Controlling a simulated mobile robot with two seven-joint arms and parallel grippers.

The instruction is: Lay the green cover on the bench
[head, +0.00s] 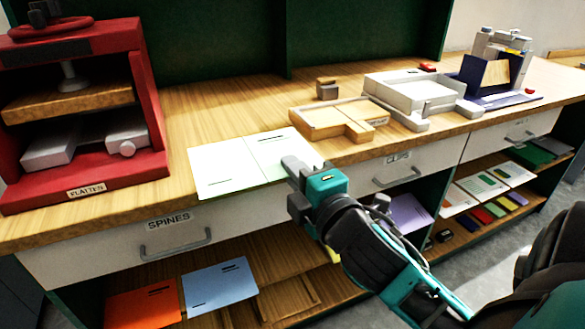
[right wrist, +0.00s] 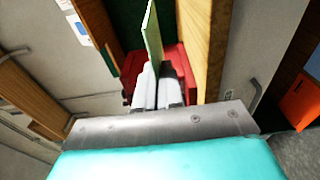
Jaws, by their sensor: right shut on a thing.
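The green cover (head: 228,168) is a pale green, nearly white open sheet with a fold line down its middle. It is over the front part of the wooden bench (head: 205,101), between the red press and the wooden tray. My right gripper (head: 296,170) is shut on its right edge. In the right wrist view the cover (right wrist: 152,38) shows nearly edge-on between the two fingers (right wrist: 157,82). I cannot tell whether it touches the bench top. My left gripper is not in view.
A red press (head: 153,110) stands at the left. A wooden tray (head: 320,118), a small block (head: 327,88) and a white tray (head: 376,88) stand to the right. A drawer marked SPINES (head: 110,258) is below. Orange (head: 143,304) and blue (head: 219,286) covers lie on the lower shelf.

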